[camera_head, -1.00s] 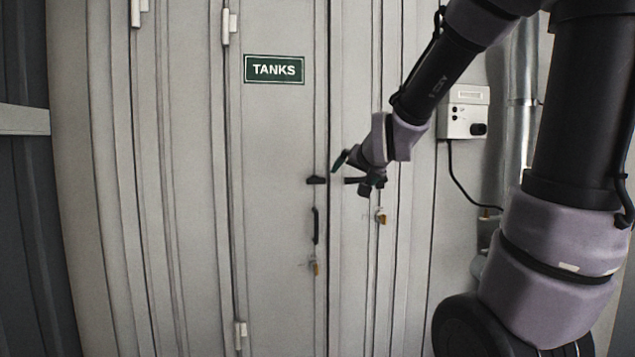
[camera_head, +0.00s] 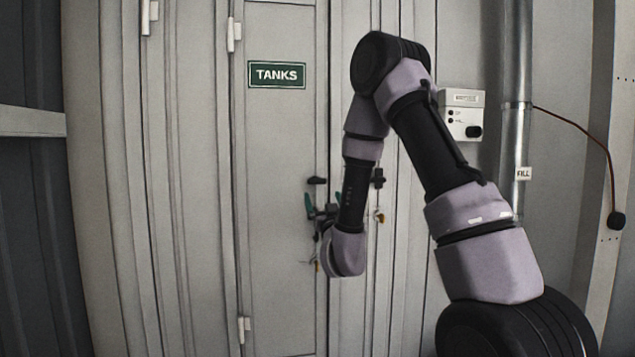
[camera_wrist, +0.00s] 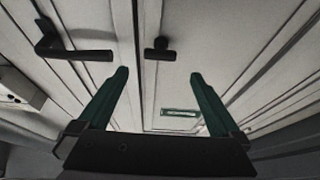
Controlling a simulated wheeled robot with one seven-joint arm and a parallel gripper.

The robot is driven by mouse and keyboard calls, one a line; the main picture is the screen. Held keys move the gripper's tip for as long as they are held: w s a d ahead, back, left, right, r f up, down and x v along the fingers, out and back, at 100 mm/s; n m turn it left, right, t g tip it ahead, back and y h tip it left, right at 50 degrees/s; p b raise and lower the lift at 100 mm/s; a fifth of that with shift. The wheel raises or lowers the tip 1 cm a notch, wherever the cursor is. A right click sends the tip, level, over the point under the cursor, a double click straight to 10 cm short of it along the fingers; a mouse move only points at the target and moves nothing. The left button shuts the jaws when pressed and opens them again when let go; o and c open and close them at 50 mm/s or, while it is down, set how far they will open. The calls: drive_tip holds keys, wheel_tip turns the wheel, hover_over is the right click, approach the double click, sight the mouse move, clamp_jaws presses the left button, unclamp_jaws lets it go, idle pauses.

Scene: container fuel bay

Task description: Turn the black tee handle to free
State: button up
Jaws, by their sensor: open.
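The black tee handle (camera_head: 317,181) is on the door with the TANKS sign, near that door's right edge. Its bar looks roughly level. My gripper (camera_head: 321,206) is just below it in the head view, apart from it as far as I can tell. In the wrist view the tee handle (camera_wrist: 160,54) lies beyond the fingertips, roughly midway between them. The two green fingers of my gripper (camera_wrist: 159,74) are spread wide, with nothing between them.
A black lever handle (camera_head: 378,178) is on the panel to the right, partly behind my arm; the wrist view shows it at left (camera_wrist: 75,50). A grey control box (camera_head: 462,115) and pipe (camera_head: 517,90) are further right.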

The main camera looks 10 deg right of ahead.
sight(318, 182)
drive_tip(key=x, duration=1)
drive_tip(key=shift+w+r, duration=0.25)
drive_tip(key=c, duration=1.3)
